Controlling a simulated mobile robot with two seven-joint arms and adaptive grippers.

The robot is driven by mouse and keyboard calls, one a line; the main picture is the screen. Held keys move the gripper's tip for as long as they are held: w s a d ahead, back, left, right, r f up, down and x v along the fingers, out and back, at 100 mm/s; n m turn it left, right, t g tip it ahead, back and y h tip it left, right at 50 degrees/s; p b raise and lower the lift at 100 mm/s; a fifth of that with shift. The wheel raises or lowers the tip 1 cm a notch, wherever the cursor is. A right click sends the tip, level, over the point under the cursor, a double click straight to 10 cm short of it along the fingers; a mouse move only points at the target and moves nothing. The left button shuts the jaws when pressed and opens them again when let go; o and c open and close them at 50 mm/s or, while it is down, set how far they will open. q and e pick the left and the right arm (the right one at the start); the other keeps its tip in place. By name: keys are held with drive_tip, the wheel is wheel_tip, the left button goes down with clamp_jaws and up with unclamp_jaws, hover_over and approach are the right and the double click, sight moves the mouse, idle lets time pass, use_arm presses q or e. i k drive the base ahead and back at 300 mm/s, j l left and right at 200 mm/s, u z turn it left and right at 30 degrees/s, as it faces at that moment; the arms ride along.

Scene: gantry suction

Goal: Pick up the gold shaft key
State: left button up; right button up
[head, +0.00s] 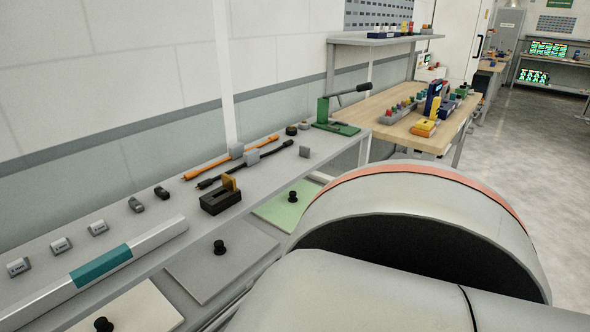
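A small flat gold-brown piece (231,183), which looks like the gold shaft key, stands upright in a black block (221,201). The block sits near the front edge of the long grey bench (165,208), left of the middle of the head view. The piece's lower end is hidden in the block. Neither gripper is in view. Large grey links of my own arm fill the lower right and hide what is behind them.
Behind the block lie an orange rod tool (217,160) and a black one (235,169). A green lever press (336,115) stands at the bench's far end. A white bar with a teal band (101,264) lies nearer. Panels with black knobs (219,246) sit below the front edge.

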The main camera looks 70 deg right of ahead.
sight(227, 182)
drive_tip(key=z, duration=1.7)
